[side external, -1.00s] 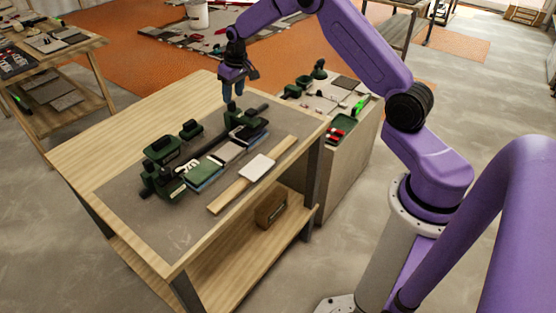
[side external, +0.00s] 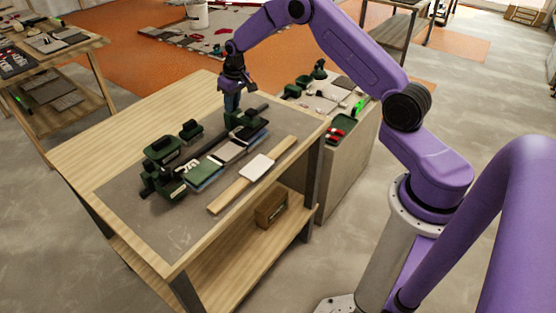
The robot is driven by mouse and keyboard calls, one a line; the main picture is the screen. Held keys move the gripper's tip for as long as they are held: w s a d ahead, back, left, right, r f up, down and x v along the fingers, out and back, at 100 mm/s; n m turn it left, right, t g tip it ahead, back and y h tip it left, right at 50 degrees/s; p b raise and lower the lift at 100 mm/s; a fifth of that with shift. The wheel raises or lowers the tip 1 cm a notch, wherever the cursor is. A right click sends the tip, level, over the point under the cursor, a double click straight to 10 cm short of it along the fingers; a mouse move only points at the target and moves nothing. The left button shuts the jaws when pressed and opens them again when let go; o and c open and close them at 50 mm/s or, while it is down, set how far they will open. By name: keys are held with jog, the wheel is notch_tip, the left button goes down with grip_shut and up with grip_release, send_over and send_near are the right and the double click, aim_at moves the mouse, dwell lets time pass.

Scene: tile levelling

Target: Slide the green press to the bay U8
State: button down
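A green press-like block (side external: 233,119) sits at the far end of a dark rail (side external: 206,143) on the workbench. My gripper (side external: 232,107) is directly above this block, pointing down, with its fingertips around or against the block's top knob. The knob is hidden by the fingers, and I cannot tell whether they are closed on it. No bay label can be read, so I cannot tell which place is U8.
A larger dark green device (side external: 163,150) stands at the rail's near-left end, with a small green block (side external: 190,129) behind the rail. A wooden strip (side external: 225,197) with a white tile (side external: 257,167) lies in front. A side cabinet (side external: 345,165) adjoins the bench's right.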

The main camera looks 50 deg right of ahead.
jog(key=shift+s+a+f, duration=0.15)
jog(key=shift+a+f, duration=0.1)
jog(key=shift+a, duration=0.3)
dwell(0.5)
jog(key=c, duration=1)
grip_release()
jog(key=shift+w+v, duration=0.25)
jog(key=shift+v, duration=0.95)
jog(key=shift+w+v, duration=0.25)
jog(key=shift+v, duration=0.95)
jog(key=shift+w+v, duration=0.25)
jog(key=shift+v, duration=0.95)
jog(key=shift+w+r, duration=0.1)
jog(key=shift+r, duration=0.1)
